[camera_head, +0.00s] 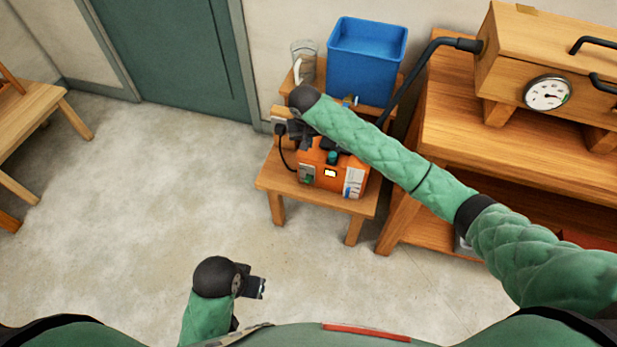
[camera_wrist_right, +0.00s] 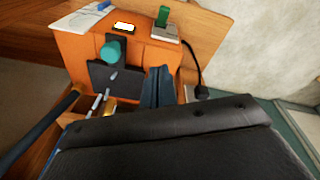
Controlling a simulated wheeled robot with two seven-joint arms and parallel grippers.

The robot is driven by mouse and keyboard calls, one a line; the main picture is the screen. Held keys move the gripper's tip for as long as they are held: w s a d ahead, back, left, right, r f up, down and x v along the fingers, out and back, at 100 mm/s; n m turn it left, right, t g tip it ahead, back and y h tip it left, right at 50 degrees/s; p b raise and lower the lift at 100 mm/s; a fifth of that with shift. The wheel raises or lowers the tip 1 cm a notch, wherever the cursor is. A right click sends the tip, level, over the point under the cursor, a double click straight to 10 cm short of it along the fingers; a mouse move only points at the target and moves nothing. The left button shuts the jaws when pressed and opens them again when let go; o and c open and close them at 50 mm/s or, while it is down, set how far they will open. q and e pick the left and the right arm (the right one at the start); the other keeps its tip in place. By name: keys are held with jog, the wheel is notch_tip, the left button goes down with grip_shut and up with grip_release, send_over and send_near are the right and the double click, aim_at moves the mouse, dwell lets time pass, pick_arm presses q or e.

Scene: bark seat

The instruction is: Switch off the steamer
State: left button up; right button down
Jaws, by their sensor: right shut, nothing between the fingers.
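The orange steamer box (camera_head: 325,180) stands on a small wooden table. My right gripper (camera_head: 303,142) is shut and empty, above and behind the box's left part. Whether it touches the box is unclear. My left gripper (camera_head: 260,286) is low, away from the table; its finger gap is unclear.
A blue tub (camera_head: 367,55) and a clear jar (camera_head: 304,60) stand behind the steamer. A black hose (camera_head: 405,85) runs to the wooden chest (camera_head: 515,60) with a dial (camera_head: 547,93). A black cable (camera_head: 283,155) hangs beside the steamer.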

jog(key=m, duration=0.3)
jog(key=s+f+m, duration=0.1)
jog(key=m, duration=0.1)
jog(key=shift+g, duration=0.4)
jog(key=shift+d+f, duration=0.1)
